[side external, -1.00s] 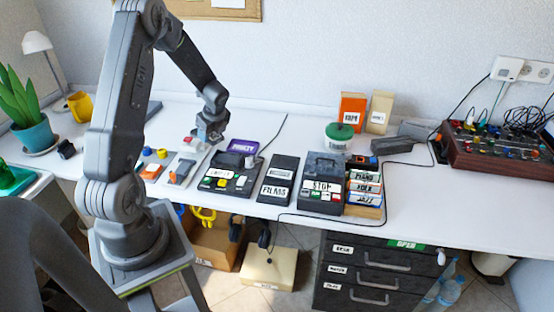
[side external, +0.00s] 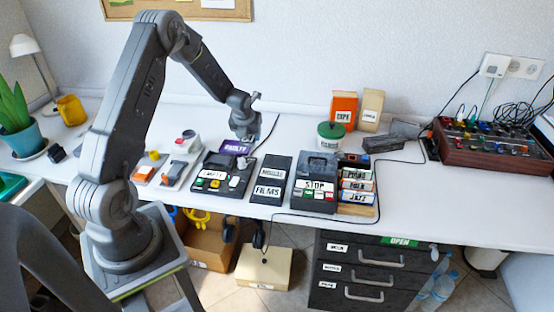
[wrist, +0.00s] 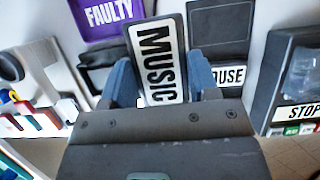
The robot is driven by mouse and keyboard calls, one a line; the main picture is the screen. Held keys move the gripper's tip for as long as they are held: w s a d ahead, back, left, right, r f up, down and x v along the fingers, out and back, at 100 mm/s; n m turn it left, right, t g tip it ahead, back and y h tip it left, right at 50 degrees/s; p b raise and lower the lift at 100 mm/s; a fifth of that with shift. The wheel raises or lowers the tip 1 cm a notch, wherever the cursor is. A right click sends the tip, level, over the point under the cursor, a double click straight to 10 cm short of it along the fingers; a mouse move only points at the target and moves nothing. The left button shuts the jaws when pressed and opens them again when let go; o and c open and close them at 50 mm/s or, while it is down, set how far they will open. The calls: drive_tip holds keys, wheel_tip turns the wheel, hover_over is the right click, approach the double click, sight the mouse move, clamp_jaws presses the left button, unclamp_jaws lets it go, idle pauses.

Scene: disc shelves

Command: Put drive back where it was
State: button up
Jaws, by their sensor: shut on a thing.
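My gripper (wrist: 162,78) is shut on a dark drive with a white MUSIC label (wrist: 157,62), seen in the wrist view. In the side view my gripper (side external: 246,132) is above the back of the desk, near the purple FAULTY tray (side external: 237,147); the drive is hard to make out there. A wooden rack (side external: 360,211) at the right holds drives labelled PIANO, FOLK and JAZZ (side external: 357,198). A dark box with a FILMS label (side external: 269,191) stands left of the STOP player (side external: 316,170).
A dark device with an EMPTY label (side external: 216,175) and coloured buttons is left of the FILMS box. A green-lidded jar (side external: 331,136) and an orange box (side external: 344,108) stand behind the rack. A black cable runs over the desk.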

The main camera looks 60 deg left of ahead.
hover_over(277, 161)
drive_tip(key=f, duration=0.5)
drive_tip(key=shift+s+d+f, duration=0.25)
drive_tip(key=shift+d+f, duration=0.1)
drive_tip(key=shift+d, duration=0.05)
drive_tip(key=shift+f, duration=1.95)
drive_tip(key=shift+f, duration=0.25)
